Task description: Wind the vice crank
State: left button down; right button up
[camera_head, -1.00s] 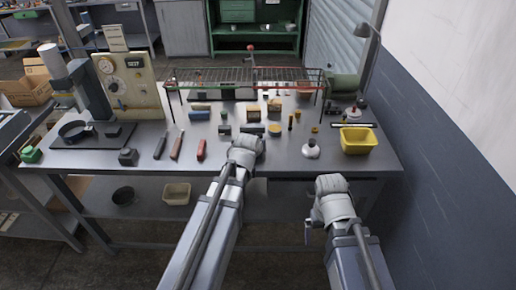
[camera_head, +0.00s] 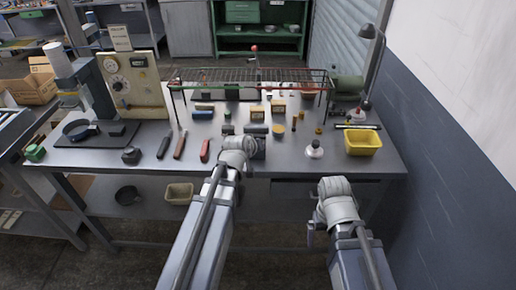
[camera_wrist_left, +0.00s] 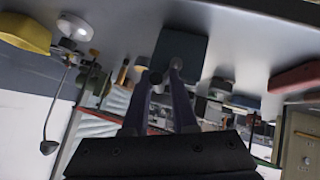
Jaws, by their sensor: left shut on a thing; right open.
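The vice is a dark block (camera_head: 258,146) at the bench's front edge, just right of my left wrist in the head view. In the left wrist view its dark body (camera_wrist_left: 180,50) shows beyond my left gripper (camera_wrist_left: 166,76). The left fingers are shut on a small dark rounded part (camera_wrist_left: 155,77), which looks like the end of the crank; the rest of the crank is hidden. In the head view my left wrist covers the fingers. My right gripper (camera_head: 312,232) is open and empty, low in front of the bench and apart from it.
A wire rack (camera_head: 250,76) stands across the back of the bench (camera_head: 285,178). A yellow bin (camera_head: 362,143) and a white-based item (camera_head: 314,151) are to the right. Several hand tools, including a red-handled one (camera_head: 204,150), lie to the left.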

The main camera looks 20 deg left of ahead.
dwell(0.8)
pick_arm(q)
jog(key=c, duration=1.2)
grip_release()
jog(key=o, duration=0.4)
jog(key=shift+w, duration=0.15)
jog(key=shift+c, duration=0.2)
jog(key=shift+s+r+p, duration=0.5)
jog(key=shift+p, duration=0.05)
jog(key=p+v, duration=0.4)
jog(key=v, duration=0.2)
jog(key=shift+s, duration=0.2)
